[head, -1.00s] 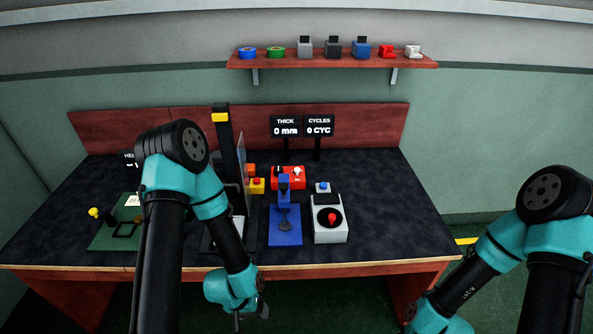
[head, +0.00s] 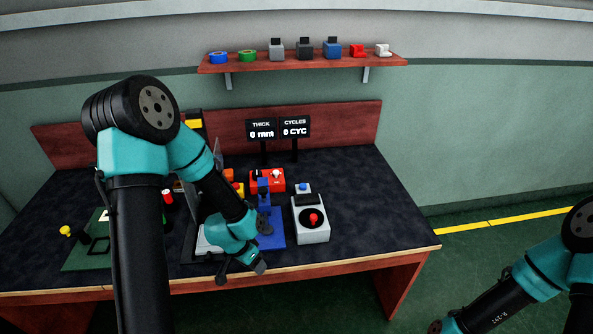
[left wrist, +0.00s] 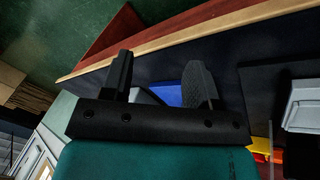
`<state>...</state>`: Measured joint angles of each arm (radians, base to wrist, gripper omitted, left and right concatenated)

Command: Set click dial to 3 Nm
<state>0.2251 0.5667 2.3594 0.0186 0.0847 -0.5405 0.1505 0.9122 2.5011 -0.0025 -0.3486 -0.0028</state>
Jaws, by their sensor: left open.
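A white box with a round black dial and a red knob (head: 313,218) stands on the right part of the table; I cannot read any torque marking on it. A red box (head: 266,180) with a small white knob sits behind it to the left. My left gripper (head: 260,267) is open and empty at the table's front edge, left of and nearer than the white box. Its two spread fingers (left wrist: 158,78) show in the left wrist view, with a blue surface beyond them. My right forearm shows at the lower right; its gripper is out of view.
A blue base with an upright blue device (head: 264,196) stands left of the white box. Screens reading 0 mm and 0 CYC (head: 278,129) stand behind. A shelf (head: 300,65) holds several small parts. The table's right end (head: 385,220) is clear.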

